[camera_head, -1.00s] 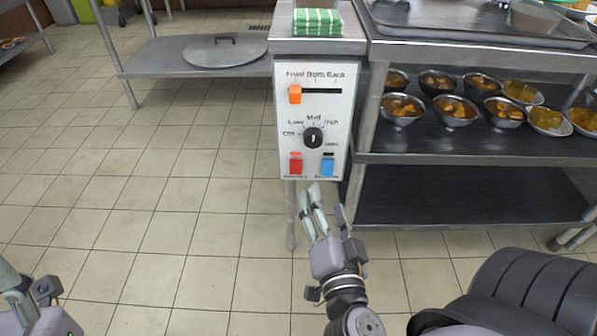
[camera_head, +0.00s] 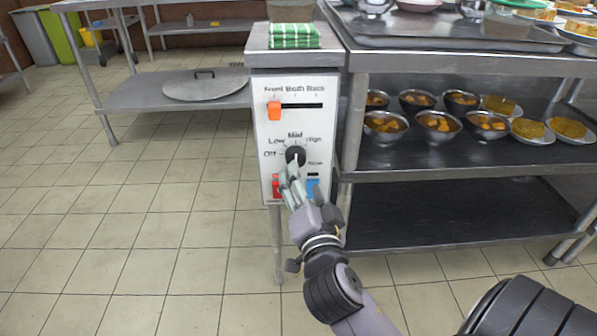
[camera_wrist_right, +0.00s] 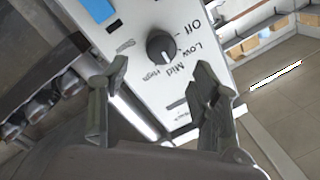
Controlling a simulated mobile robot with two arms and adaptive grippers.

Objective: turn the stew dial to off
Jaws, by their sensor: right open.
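The stew dial (camera_head: 295,154) is a round black knob with a pale mark on the white control panel (camera_head: 262,135). Off, Low, Mid, High and a fifth, blurred label surround it. My right gripper (camera_head: 289,178) is open just in front of and below the dial in the head view. In the right wrist view its fingers (camera_wrist_right: 160,82) are apart, with nothing between them. My left gripper is out of view.
An orange slider (camera_head: 274,111) is above the dial. Red (camera_head: 276,188) and blue (camera_head: 313,187) switches are below it, partly hidden by my right gripper. A shelf (camera_head: 400,165) with several bowls stands right. A green striped cloth (camera_head: 294,36) lies on top. Floor at left is clear.

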